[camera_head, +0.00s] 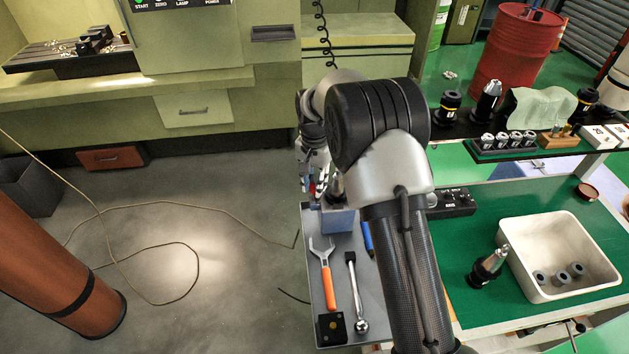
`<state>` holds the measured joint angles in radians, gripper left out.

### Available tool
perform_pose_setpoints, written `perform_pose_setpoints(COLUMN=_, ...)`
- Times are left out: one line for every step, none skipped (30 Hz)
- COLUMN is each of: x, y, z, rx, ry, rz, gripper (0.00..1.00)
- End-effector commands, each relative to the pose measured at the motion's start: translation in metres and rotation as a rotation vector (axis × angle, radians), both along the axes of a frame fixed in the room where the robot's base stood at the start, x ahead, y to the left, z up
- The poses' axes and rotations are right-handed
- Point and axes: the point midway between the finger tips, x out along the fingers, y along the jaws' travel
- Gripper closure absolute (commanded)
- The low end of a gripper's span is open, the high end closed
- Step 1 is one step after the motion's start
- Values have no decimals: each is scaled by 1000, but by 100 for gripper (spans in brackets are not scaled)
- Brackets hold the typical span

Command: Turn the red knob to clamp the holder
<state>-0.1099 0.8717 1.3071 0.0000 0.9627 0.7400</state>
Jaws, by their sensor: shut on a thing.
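A tool holder (337,186) with a metallic body stands upright in a blue clamping block (338,219) at the far left corner of the grey side shelf. A small patch of red, the red knob (311,186), shows at the left of the block. My gripper (318,181) is beside the block at the knob, small and partly hidden behind my own arm. It is shut on the red knob, though the contact itself is hard to make out. The arm also covers the right side of the block.
An orange fork wrench (327,275), a ratchet (355,290) and a black block (331,328) lie on the grey shelf (313,255). On the green mat stand a black holder (487,267) and a white bin (530,283) with grey parts. Open floor lies left.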

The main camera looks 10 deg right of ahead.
Motion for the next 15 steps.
perform_pose_setpoints(x=0, y=0, z=1, rx=0, ry=1, rz=37, gripper=100)
perform_pose_setpoints(x=0, y=0, z=1, rx=0, ry=1, rz=61, gripper=100)
perform_pose_setpoints(x=0, y=0, z=1, rx=0, ry=1, rz=97, gripper=100)
perform_pose_setpoints(x=0, y=0, z=1, rx=0, ry=1, rz=124, gripper=100)
perform_pose_setpoints(x=0, y=0, z=1, rx=0, ry=1, rz=152, gripper=100)
perform_pose_setpoints(x=0, y=0, z=2, rx=0, ry=1, rz=190, gripper=100)
perform_pose_setpoints(x=0, y=0, z=2, rx=0, ry=1, rz=218, gripper=100)
perform_pose_setpoints(x=0, y=0, z=2, rx=0, ry=0, rz=247, gripper=100)
perform_pose_setpoints(x=0, y=0, z=2, rx=0, ry=0, rz=286, gripper=100)
perform_pose_setpoints(x=0, y=0, z=2, rx=0, ry=0, rz=314, gripper=100)
perform_pose_setpoints(x=0, y=0, z=2, rx=0, ry=0, rz=342, gripper=100)
perform_pose_setpoints(x=0, y=0, z=2, rx=0, ry=0, rz=381, gripper=100)
perform_pose_setpoints(x=0, y=0, z=2, rx=0, ry=0, rz=409, gripper=100)
perform_pose_setpoints(x=0, y=0, z=1, rx=0, ry=0, rz=437, gripper=100)
perform_pose_setpoints(x=0, y=0, z=1, rx=0, ry=0, rz=476, gripper=100)
